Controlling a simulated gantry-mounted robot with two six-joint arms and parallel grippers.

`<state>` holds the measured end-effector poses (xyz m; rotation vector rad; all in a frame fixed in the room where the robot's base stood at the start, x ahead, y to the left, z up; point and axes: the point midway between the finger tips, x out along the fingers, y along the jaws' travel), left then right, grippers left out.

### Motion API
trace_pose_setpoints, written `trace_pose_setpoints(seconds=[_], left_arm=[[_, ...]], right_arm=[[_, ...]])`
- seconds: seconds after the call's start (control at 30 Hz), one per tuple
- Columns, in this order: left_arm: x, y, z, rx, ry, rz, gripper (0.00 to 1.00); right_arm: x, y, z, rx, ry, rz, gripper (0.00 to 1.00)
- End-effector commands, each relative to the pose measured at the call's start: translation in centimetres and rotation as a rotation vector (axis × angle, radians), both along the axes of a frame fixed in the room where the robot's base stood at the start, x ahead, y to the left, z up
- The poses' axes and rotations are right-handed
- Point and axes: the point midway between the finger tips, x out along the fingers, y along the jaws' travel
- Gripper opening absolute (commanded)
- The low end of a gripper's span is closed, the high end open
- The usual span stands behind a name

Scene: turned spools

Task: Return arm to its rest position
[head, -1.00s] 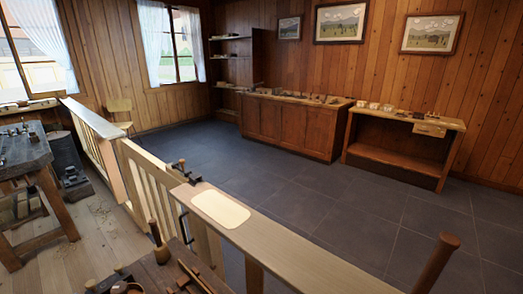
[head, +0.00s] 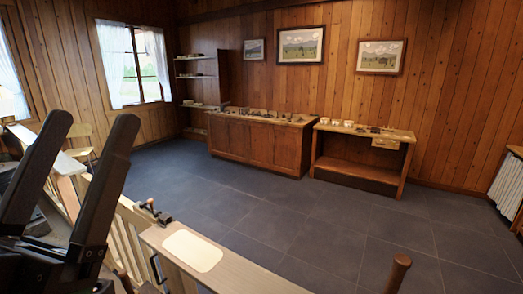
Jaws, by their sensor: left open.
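My left gripper (head: 87,150) is in the head view at the left edge, close to the camera. Its two black fingers point up and stand apart, with nothing between them. It hides part of the wooden railing and the left side of the room. My right gripper does not show.
A wooden railing (head: 237,277) with a pale oval pad (head: 192,250) and a dark clamp (head: 153,212) runs along the front. A wooden post (head: 398,272) stands at lower right. A long cabinet (head: 258,144) and a side table (head: 361,160) line the back wall. The tiled floor (head: 300,222) is clear.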

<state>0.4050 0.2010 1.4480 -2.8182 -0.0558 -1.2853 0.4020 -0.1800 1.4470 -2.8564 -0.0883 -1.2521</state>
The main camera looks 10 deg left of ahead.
Motion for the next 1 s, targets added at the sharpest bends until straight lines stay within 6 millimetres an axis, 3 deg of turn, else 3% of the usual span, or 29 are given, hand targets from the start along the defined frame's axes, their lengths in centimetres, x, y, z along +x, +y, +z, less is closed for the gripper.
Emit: trace_pose_setpoints(seconds=[0.03, 0.1, 0.27, 0.7, 0.83, 1.0], left_arm=[[-0.9, -2.9, 0.8, -0.024, 0.021, -0.139, 0.81], [-0.6, -2.4, 4.8, -0.025, 0.028, -0.124, 0.81], [-0.5, -2.3, 11.2, -0.024, 0.030, -0.118, 0.81], [-0.4, -2.2, 32.6, -0.023, 0.031, -0.112, 0.81], [-0.4, -2.2, 36.7, -0.022, 0.032, -0.111, 0.81], [-0.4, -2.2, 38.4, -0.022, 0.032, -0.111, 0.81]], right_arm=[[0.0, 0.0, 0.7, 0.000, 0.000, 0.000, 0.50], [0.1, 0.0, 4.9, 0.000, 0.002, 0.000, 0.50], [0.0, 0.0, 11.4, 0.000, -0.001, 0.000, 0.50], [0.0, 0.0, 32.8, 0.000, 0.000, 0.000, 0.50], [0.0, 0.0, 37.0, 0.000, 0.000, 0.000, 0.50], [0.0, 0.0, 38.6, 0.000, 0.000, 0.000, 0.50]])
